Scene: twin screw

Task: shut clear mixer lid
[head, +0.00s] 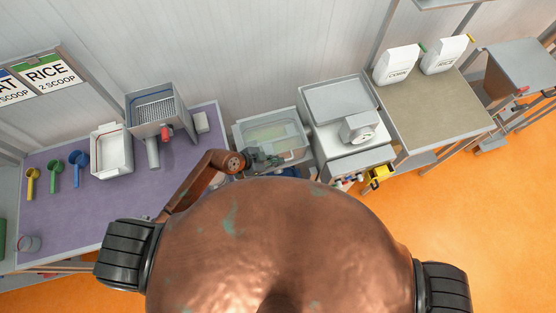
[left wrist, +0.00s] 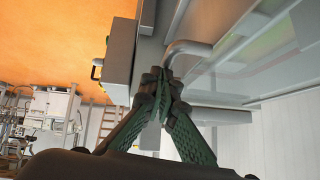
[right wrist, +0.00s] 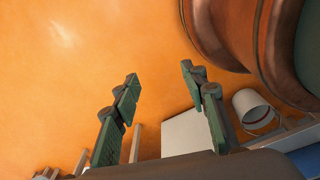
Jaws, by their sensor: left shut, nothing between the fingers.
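The grey mixer (head: 240,138) stands between the purple table and the grey machine in the head view. Its clear lid (head: 270,134) has a greenish see-through panel; I cannot tell its exact angle from above. In the left wrist view, the clear lid (left wrist: 240,60) fills the upper right, with a bent grey handle (left wrist: 190,48) by the fingertips. My left gripper (head: 272,158) is at the mixer's front edge. In the left wrist view its fingers (left wrist: 162,82) are shut and empty, close to the handle; contact is unclear. My right gripper (right wrist: 161,72) is open and empty over orange floor.
The purple table (head: 70,222) at left holds coloured scoops (head: 54,172), a white tray (head: 112,150) and a grey hopper (head: 157,112). The grey machine (head: 338,100) stands right beside the mixer. A bench (head: 430,115) with white bags is farther right.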

